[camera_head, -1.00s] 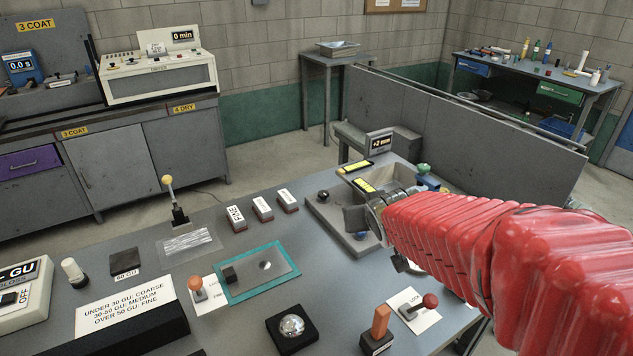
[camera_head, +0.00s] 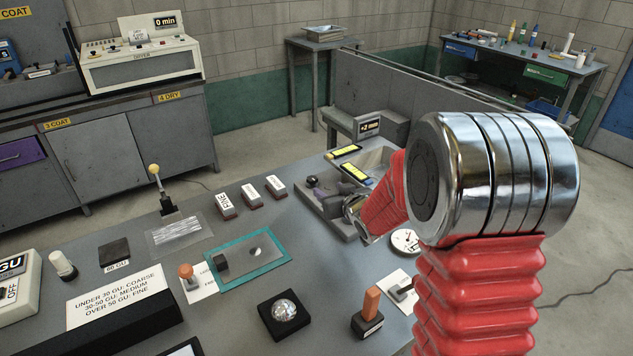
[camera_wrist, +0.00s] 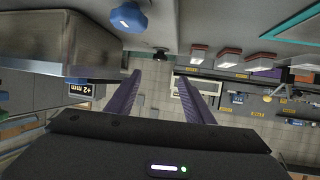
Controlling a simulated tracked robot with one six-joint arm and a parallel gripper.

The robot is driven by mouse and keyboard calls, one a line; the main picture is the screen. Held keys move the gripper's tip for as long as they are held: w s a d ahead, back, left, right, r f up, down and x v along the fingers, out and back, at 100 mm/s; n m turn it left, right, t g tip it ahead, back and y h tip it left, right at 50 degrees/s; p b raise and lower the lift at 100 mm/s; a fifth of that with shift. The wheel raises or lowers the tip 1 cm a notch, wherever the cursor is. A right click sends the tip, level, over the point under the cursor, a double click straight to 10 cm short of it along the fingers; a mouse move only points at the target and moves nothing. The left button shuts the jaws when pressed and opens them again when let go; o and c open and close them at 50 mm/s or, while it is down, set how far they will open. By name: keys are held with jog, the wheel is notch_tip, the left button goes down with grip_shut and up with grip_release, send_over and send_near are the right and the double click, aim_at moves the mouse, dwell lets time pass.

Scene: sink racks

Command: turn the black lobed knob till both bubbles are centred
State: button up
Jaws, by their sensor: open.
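The black knob (camera_head: 312,181) stands at the left front of the grey sink-like fixture; its lobes are too small to make out. Two yellow bubble vials, one at the back (camera_head: 348,150) and one nearer (camera_head: 355,172), lie along the fixture; I cannot make out their bubbles. My gripper (camera_head: 342,190) is low over the fixture, to the right of the knob. In the wrist view my gripper (camera_wrist: 159,76) is open, its purple fingers apart and empty. There the black knob (camera_wrist: 160,54) shows just beyond the fingertips, roughly in line with the gap.
A display reading +2 mm (camera_head: 370,127) stands behind the fixture. A blue knob (camera_wrist: 128,18) shows in the wrist view. Labelled blocks (camera_head: 250,194) lie left of the fixture, and a teal-edged plate (camera_head: 232,272) is nearer. A round dial (camera_head: 405,241) is to the right.

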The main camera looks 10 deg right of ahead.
aim_at(313, 179)
jog(key=shift+w, duration=0.1)
jog(key=shift+x, duration=6.8)
jog(key=shift+c, duration=0.5)
jog(key=shift+d, duration=0.2)
jog(key=c, duration=1)
jog(key=shift+o, duration=0.2)
jog(key=shift+a, duration=0.1)
